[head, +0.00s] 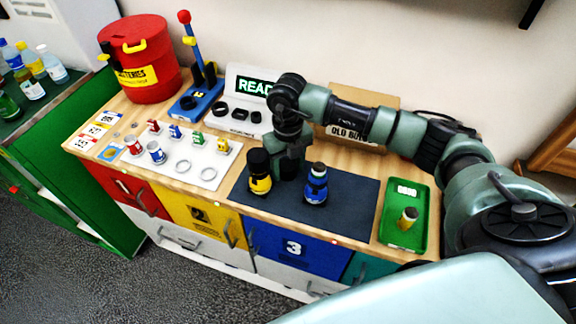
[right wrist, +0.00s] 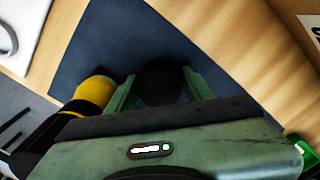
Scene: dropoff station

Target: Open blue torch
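The blue torch (head: 316,187) stands upright on the dark mat, with a black cap on top. The yellow torch (head: 260,172), with a black head, stands upright to its left; its yellow part also shows in the right wrist view (right wrist: 95,91). My right gripper (head: 288,166) points down between and slightly behind the two torches. In the right wrist view its fingers (right wrist: 160,88) are apart. A dark round patch lies between them; I cannot tell whether it is an object or shadow. I cannot make out the blue torch in that view. My left gripper is not in view.
The dark mat (head: 352,200) is bare right of the blue torch. A green tray (head: 422,196) holds a small cylinder. A white board (head: 190,176) with several small coloured parts lies left. An old-bulbs box (head: 384,100) and a red batteries bin (head: 148,75) stand behind.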

